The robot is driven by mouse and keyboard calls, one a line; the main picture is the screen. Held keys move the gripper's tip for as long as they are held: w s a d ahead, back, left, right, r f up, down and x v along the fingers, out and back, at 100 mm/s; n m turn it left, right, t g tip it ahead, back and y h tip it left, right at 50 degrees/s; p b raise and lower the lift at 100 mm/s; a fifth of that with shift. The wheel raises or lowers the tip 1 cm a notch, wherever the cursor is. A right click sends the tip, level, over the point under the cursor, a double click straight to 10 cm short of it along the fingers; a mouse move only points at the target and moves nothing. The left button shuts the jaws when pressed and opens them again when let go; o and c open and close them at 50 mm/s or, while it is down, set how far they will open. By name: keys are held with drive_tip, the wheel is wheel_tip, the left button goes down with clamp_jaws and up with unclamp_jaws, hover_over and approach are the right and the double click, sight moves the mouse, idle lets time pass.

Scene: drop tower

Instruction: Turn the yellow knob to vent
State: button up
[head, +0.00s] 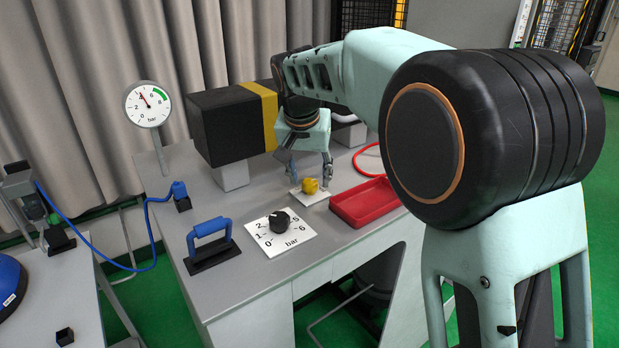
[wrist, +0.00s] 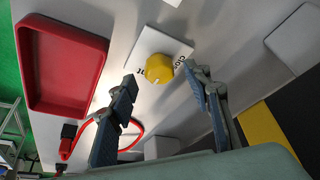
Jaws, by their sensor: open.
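The yellow knob (head: 310,186) sits on a small white plate (head: 309,197) on the grey bench, left of the red tray. My gripper (head: 311,180) hangs over it, pointing down, with one finger on each side in the head view. In the wrist view the knob (wrist: 159,68) lies just beyond the fingertips of my open gripper (wrist: 162,80), near the middle of the gap. The fingers appear apart from the knob. The lettering on the plate is partly covered by the knob and fingers, so its pointer setting cannot be read.
A red tray (head: 364,203) is close on the right. A black dial marked in bar (head: 279,221) and a blue handle (head: 210,243) stand nearer the front. A black and yellow block (head: 230,125) and a gauge (head: 148,104) stand behind. A red hose loop (wrist: 120,120) lies nearby.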

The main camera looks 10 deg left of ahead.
drive_tip(key=v, duration=1)
drive_tip(key=shift+s+r, duration=0.25)
drive_tip(key=shift+r, duration=0.05)
